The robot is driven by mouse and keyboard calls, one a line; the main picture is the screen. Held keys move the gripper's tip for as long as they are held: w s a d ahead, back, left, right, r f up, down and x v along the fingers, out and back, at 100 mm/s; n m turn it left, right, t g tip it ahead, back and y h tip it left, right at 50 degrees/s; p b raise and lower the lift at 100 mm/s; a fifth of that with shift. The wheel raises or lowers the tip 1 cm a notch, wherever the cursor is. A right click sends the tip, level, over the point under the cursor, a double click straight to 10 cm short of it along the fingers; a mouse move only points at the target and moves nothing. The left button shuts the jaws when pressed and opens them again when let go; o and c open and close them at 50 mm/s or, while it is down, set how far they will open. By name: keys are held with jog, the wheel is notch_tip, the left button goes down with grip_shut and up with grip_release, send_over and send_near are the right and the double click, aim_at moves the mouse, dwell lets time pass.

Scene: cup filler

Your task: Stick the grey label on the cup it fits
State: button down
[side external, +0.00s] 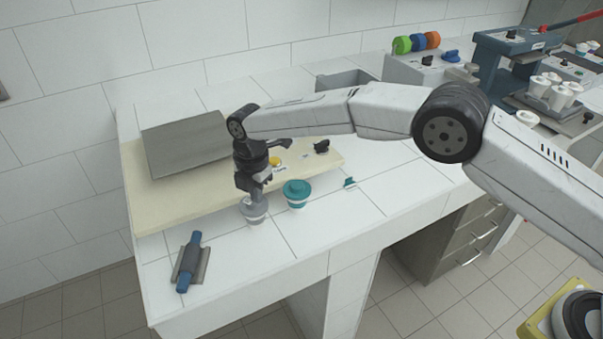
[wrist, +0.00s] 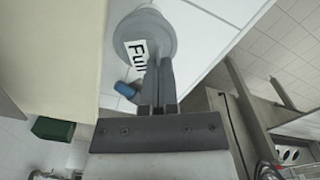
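The grey cup (side external: 254,211) stands upright on the white counter, left of a teal cup (side external: 297,194). In the wrist view the grey cup (wrist: 143,22) is at the top. The grey label (wrist: 137,54), with a white face reading "Full", lies over the cup's side at the fingertips. My gripper (wrist: 160,68) has its fingers close together and looks shut on the label. In the side view my gripper (side external: 252,190) is just above and against the grey cup and hides part of it. I cannot tell whether the label is stuck on.
A small teal label piece (side external: 349,183) lies right of the teal cup. A yellow-topped thing (side external: 275,161) and a black piece (side external: 321,146) are on the cream board (side external: 160,211). A blue roller (side external: 189,262) lies front left. The front counter is mostly clear.

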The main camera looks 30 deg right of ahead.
jog(key=shift+f, duration=0.3)
dwell(0.6)
jog(key=c, duration=0.8)
grip_release()
jog(key=shift+r, duration=0.1)
jog(key=shift+r, duration=3.85)
